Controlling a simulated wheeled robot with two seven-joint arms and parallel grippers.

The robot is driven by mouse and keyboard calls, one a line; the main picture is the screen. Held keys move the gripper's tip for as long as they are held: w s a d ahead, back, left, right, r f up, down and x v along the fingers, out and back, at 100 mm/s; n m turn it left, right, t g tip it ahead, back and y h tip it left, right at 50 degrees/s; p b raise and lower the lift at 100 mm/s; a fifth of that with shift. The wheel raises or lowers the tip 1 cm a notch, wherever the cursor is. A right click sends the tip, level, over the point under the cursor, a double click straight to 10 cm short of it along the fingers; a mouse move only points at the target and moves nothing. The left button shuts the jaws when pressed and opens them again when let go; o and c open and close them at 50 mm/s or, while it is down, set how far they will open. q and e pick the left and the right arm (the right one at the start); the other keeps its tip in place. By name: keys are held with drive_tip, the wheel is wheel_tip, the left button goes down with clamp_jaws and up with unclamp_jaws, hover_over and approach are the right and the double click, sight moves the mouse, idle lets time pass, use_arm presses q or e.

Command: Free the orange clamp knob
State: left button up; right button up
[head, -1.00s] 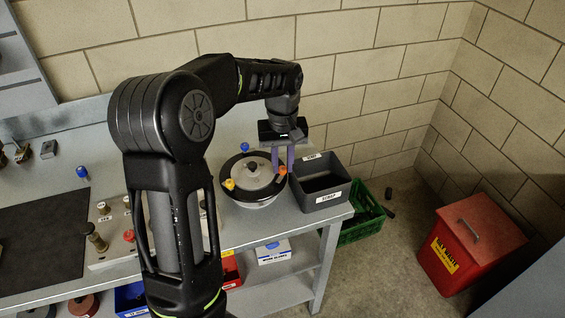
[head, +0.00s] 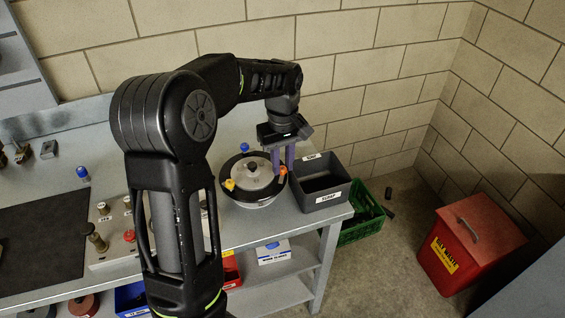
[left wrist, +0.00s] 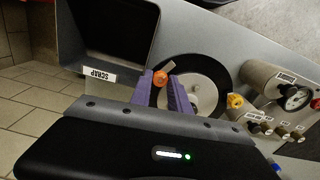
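The orange clamp knob (head: 283,170) is on the right rim of a round pot with a dark ring and pale lid (head: 251,176), on the bench. It also shows in the left wrist view (left wrist: 160,77). My left gripper (head: 284,168) points down over it, purple fingers on either side of the knob at the fingertips. The fingers look closed up against it, though the contact is partly hidden. A yellow knob (head: 230,184) and a blue knob (head: 244,147) sit elsewhere on the rim. My right gripper is not in view.
A grey scrap bin (head: 320,187) stands close to the right of the pot. A panel with a red knob (head: 129,236) and small fittings is to the left. A green crate (head: 362,222) and a red waste bin (head: 470,243) stand on the floor.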

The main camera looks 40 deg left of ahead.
sight(283, 168)
use_arm(q)
drive_tip(key=o, duration=0.4)
wheel_tip(283, 168, up, 8)
drive_tip(key=shift+f+b, duration=0.1)
drive_tip(key=shift+b, duration=0.35)
idle(0.5)
